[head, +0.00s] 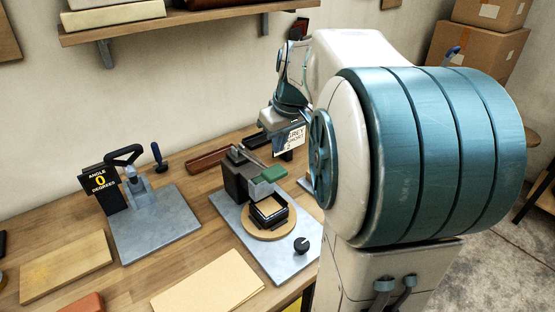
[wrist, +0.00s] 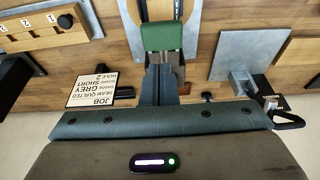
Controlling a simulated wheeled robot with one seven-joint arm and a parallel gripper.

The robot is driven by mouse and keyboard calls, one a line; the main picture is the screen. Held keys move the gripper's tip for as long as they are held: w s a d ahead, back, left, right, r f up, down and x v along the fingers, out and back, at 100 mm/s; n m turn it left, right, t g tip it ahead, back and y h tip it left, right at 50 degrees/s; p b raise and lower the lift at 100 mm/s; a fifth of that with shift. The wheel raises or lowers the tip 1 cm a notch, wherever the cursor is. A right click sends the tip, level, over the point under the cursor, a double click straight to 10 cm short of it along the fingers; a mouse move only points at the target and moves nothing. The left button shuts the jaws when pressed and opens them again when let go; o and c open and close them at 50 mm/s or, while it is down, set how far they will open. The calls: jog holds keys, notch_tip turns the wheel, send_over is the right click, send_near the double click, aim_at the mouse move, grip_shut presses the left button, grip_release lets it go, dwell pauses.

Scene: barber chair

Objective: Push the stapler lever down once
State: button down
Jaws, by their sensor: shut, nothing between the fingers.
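The stapler stands on a grey plate (head: 285,245) in the middle of the bench in the head view. It has a dark upright body (head: 236,182) and a lever ending in a green grip (head: 268,174). Below the grip is a black frame with a tan pad (head: 267,208) on a round wooden disc. In the wrist view the green grip (wrist: 161,37) lies straight ahead of my gripper (wrist: 160,72), whose fingers are together and empty. I cannot tell whether the fingertips touch the lever. In the head view my fingers are mostly hidden behind the job sign and my wrist.
A second device with an "ANGLE 0 DEGREES" sign (head: 99,181) and black handle stands left on its own plate. A job sign (head: 290,138) stands close beside my gripper. A shelf (head: 180,22) hangs above.

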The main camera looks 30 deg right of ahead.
aim_at(276, 170)
jog(key=x, duration=0.4)
jog(key=s+x, duration=0.1)
jog(key=x, duration=0.1)
jog(key=shift+d+f+p, duration=0.1)
jog(key=shift+p, duration=0.2)
